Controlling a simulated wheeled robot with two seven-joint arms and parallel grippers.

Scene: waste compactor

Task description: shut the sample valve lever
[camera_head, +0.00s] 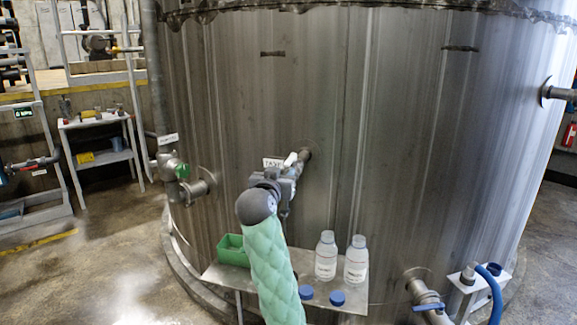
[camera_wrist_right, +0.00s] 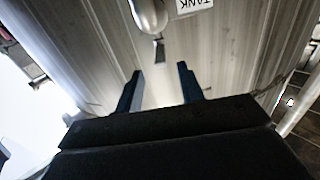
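The sample valve sits on a short pipe (camera_head: 306,154) that comes out of the big steel tank. A pale lever or handle (camera_head: 291,159) shows at it, beside a white label; my right gripper and wrist hide much of the valve. In the right wrist view a rounded metal valve part (camera_wrist_right: 150,14) is at the top, with a small dark tab (camera_wrist_right: 159,50) hanging below it. My right gripper (camera_head: 287,190) is at the valve in the head view. Its two fingers (camera_wrist_right: 160,80) are apart with nothing between them; the tab lies just beyond the fingertips. My left gripper is not in view.
Below the valve a metal shelf (camera_head: 222,274) holds a green tray (camera_head: 232,250), two clear bottles (camera_head: 326,256) and blue caps (camera_head: 337,298). Another valve with a green knob (camera_head: 183,171) is at left. A blue-handled valve (camera_head: 428,307) is at lower right.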

